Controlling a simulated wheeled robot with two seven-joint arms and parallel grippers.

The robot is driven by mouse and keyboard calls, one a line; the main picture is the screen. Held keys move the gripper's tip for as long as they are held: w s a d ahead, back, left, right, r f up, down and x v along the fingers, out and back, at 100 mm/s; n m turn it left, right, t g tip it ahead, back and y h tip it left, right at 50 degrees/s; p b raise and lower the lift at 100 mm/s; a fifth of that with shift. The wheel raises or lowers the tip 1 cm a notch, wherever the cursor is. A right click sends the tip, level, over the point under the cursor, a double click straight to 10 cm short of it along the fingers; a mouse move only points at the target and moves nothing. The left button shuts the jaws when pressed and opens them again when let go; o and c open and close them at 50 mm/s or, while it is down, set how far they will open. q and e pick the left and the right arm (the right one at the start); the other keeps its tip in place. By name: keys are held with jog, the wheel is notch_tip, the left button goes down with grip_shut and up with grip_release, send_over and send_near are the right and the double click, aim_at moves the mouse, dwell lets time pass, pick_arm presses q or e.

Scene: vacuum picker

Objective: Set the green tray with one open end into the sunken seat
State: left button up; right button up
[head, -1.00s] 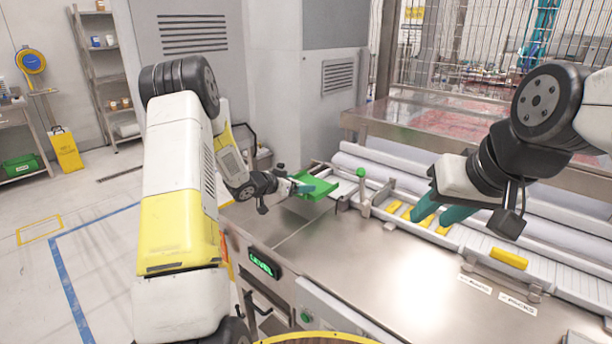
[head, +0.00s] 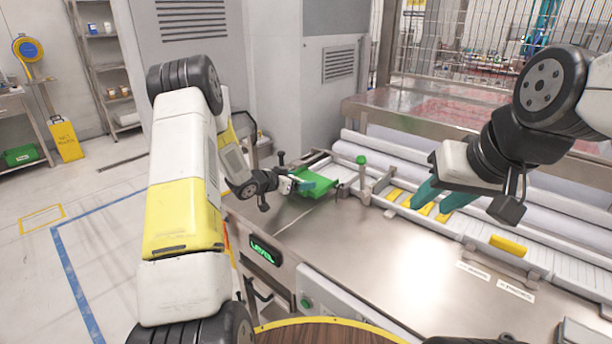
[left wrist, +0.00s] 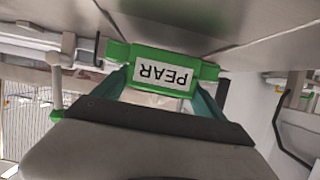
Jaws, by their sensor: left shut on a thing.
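The green tray (head: 318,187) is at the far left part of the steel worktop in the head view. My left gripper (head: 302,182) is shut on it from the left side. In the left wrist view the tray's green end (left wrist: 165,60) carries a white label reading PEAR, upside down, between the two teal fingers. I cannot tell whether the tray touches the worktop. The sunken seat cannot be made out clearly; the tray and gripper cover part of that area. My right gripper (head: 436,203) hangs over the worktop on the right, its teal fingers apart and empty.
A green-topped post (head: 361,160) on a metal bracket stands just right of the tray. A slatted channel with yellow bars (head: 508,245) runs along the back, below white rollers (head: 400,170). The front of the steel worktop (head: 390,270) is clear.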

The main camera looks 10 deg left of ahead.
pick_arm(q)
jog(key=shift+f, duration=0.4)
dwell(0.5)
jog(key=shift+f, duration=0.45)
jog(key=shift+f, duration=0.65)
dwell(0.7)
jog(key=o, duration=1.4)
jog(key=shift+s, duration=0.1)
jog(key=v, duration=0.7)
jog(key=shift+s+a, duration=0.1)
jog(key=shift+a, duration=0.05)
jog(key=s+a+r+n+y, duration=0.2)
jog(key=s+r+y, duration=0.2)
jog(key=r, duration=0.6)
jog(key=s+a+r+n+y, duration=0.25)
jog(key=s+r, duration=0.25)
jog(key=r, duration=0.5)
jog(key=s+d+r+g, duration=0.1)
jog(key=s+d, duration=0.2)
jog(key=s, duration=0.6)
jog(key=s+d+r+n+g+h, duration=0.1)
jog(key=s+d+r+g, duration=0.1)
jog(key=s, duration=0.7)
jog(key=s+d+r+g, duration=0.1)
jog(key=s+d, duration=0.3)
jog(key=s, duration=0.6)
jog(key=shift+d+r+n+g, duration=0.25)
jog(key=shift+r+n+g, duration=0.1)
jog(key=shift+g, duration=0.15)
